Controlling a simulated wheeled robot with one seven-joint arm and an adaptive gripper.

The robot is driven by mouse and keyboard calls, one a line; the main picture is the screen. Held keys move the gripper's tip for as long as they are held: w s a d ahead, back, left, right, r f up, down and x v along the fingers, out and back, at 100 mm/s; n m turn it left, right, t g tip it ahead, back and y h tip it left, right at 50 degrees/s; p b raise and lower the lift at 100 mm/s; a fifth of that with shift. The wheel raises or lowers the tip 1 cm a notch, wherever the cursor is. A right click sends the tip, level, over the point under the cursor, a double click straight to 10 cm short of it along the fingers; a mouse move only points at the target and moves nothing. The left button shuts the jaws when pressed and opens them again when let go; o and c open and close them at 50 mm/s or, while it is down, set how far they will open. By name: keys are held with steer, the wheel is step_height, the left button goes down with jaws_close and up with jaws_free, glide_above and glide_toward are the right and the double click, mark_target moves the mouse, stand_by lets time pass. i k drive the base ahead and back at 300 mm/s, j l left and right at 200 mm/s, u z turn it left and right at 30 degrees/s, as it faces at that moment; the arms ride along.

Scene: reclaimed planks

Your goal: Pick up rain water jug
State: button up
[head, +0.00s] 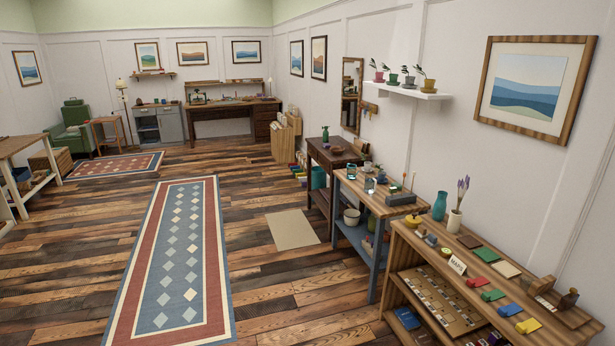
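No object is clearly marked as the rain water jug, and at this size I cannot tell which vessel it is. A teal vessel (440,206) stands upright on the wooden shelf unit at right, beside a white vase (454,223) with purple flowers. A slim green bottle-like vessel (325,134) stands on the dark side table. A larger teal container (318,178) sits on that table's lower level, partly hidden. A pale pot (351,217) is on the lower shelf of the blue-legged table. My gripper is not in view.
The blue-legged table (385,211), dark side table (333,158) and shelf unit (400,238) line the right wall. The blue and red runner (178,262) and a beige mat (291,230) lie on open plank floor. A workbench (235,112) stands at the back.

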mark_target(370, 182)
steer(key=i, duration=2.15)
steer(key=i+z, duration=0.1)
steer(key=i, duration=0.45)
steer(key=i+j+z, duration=0.1)
steer(key=i, duration=0.4)
steer(key=i+j+z, duration=0.1)
steer(key=i, duration=0.45)
steer(key=i+j+z, duration=0.1)
steer(key=i, duration=0.4)
steer(key=i+j+z, duration=0.5)
steer(key=i, duration=0.15)
